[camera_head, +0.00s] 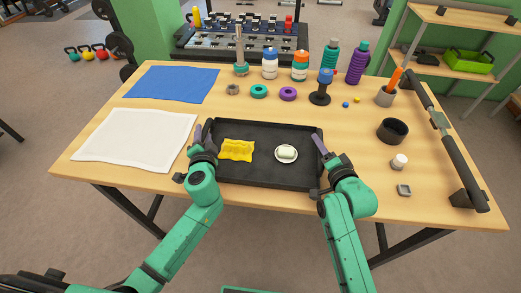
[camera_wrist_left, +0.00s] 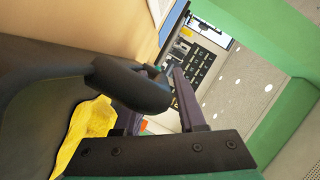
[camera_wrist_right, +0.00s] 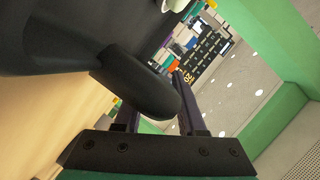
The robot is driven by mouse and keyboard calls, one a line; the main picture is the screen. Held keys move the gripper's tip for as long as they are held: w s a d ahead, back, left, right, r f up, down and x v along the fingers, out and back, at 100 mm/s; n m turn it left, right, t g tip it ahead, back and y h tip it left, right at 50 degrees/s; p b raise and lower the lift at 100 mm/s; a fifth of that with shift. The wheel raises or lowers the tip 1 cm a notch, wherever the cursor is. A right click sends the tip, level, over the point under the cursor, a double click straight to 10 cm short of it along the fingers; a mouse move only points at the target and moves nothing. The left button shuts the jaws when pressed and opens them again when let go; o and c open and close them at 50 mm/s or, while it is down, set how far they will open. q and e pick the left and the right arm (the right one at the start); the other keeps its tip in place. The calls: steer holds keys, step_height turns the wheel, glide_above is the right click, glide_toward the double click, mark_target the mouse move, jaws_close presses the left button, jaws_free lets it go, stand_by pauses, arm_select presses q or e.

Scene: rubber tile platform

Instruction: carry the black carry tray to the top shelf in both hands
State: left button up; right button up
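The black carry tray (camera_head: 265,180) rests on the wooden table near its front edge. It holds a yellow cloth (camera_head: 237,150) and a small white dish with a pale bar (camera_head: 286,154). My left gripper (camera_head: 207,134) is at the tray's left end, its fingers on either side of the rounded black handle (camera_wrist_left: 130,83). My right gripper (camera_head: 319,146) is at the right end, its fingers likewise around the other handle (camera_wrist_right: 140,82). Both look closed on the handles. Each handle partly hides one finger in its wrist view. The top shelf (camera_head: 465,19) is at the upper right.
A white towel (camera_head: 135,138) and a blue mat (camera_head: 172,83) lie left of the tray. Bottles, rings and a black stand (camera_head: 320,95) are behind it. A black cup (camera_head: 392,130), a white jar (camera_head: 399,161) and a long black bar (camera_head: 455,160) are at right. A green crate (camera_head: 470,60) sits on a lower shelf.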

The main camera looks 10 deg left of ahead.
arm_select(q)
steer(key=shift+c, duration=0.2)
arm_select(e)
steer(key=shift+c, duration=0.2)
arm_select(q)
jaws_close()
arm_select(e)
jaws_close()
steer(key=shift+r, duration=0.1)
stand_by(0.7)
